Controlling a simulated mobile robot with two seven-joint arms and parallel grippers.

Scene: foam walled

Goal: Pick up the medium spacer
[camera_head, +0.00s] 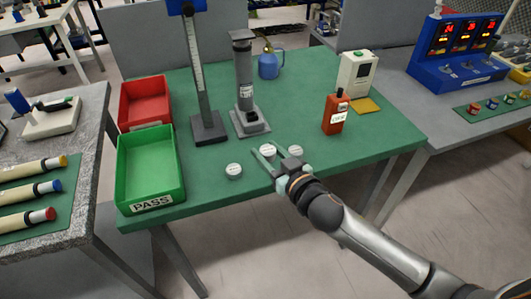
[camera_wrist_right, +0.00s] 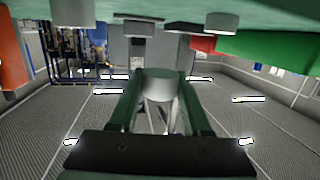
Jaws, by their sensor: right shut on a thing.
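Three pale grey round spacers show in the head view. The middle spacer (camera_head: 268,149) is between the fingers of my right gripper (camera_head: 267,156), which is shut on it. In the upside-down right wrist view the held spacer (camera_wrist_right: 158,86) sits between the green fingertips, with a gap between it and the table surface. The left spacer (camera_head: 234,170) and the right spacer (camera_head: 295,150) stand on the green table, apart from the gripper. They also show along the table in the wrist view. Their sizes are hard to compare. My left gripper is not in view.
On the green table (camera_head: 330,165) stand a green PASS bin (camera_head: 150,203), a red bin (camera_head: 146,101), a height gauge (camera_head: 208,127), a grey column device (camera_head: 246,90), an orange bottle (camera_head: 335,112), a white meter (camera_head: 355,74) and a blue jug (camera_head: 269,66). The front right is clear.

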